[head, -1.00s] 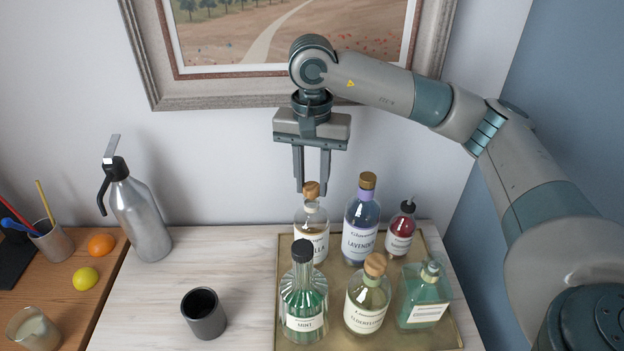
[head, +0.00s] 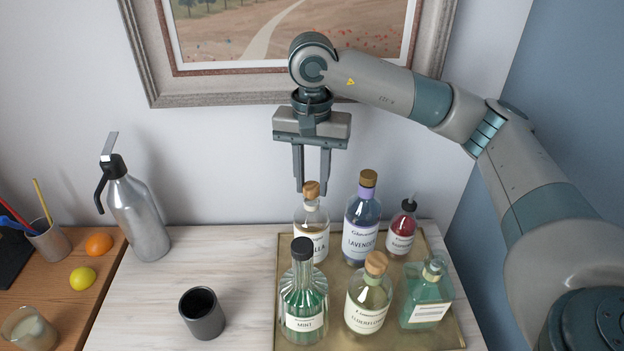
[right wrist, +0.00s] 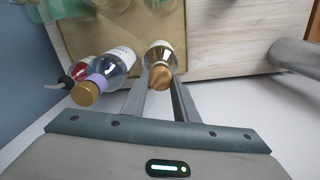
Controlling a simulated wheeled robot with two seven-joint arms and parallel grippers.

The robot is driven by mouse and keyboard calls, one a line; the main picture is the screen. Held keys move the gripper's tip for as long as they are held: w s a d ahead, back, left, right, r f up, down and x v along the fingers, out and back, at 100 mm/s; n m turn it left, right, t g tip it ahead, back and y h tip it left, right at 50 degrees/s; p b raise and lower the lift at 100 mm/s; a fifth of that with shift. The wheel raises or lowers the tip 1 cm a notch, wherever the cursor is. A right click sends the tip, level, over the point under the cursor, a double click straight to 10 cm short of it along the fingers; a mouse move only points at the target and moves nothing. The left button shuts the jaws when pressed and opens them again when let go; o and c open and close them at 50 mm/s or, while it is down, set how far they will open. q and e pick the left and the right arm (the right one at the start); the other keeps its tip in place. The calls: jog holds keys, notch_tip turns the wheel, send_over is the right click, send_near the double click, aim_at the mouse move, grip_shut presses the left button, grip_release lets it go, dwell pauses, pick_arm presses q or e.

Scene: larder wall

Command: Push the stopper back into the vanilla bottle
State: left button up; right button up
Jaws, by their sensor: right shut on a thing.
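The vanilla bottle (head: 312,240) stands upright at the back left of the brass tray, its label partly hidden behind the mint bottle. Its round wooden stopper (head: 311,189) is at the top of the neck; how deep it sits I cannot tell. My right gripper (head: 311,191) points straight down over the bottle, shut on the stopper with one finger on each side. In the right wrist view the stopper (right wrist: 160,76) shows between the fingertips, in line with the bottle (right wrist: 159,52). My left gripper is not in view.
The lavender bottle (head: 361,232) stands close to the right of the vanilla bottle. The mint bottle (head: 304,300) stands in front. More bottles fill the tray (head: 440,335). A dark cup (head: 203,314) and a metal siphon (head: 139,217) stand left.

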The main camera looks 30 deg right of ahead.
jog(key=shift+f+b, duration=0.2)
jog(key=shift+b, duration=0.4)
dwell(0.6)
jog(key=o, duration=1.6)
jog(key=shift+c, duration=0.2)
jog(key=shift+r, duration=0.15)
jog(key=shift+r+p, duration=1.15)
jog(key=shift+r, duration=2.25)
jog(key=shift+c, duration=0.5)
grip_shut()
jog(key=shift+f+b, duration=2.25)
jog(key=shift+f, duration=0.1)
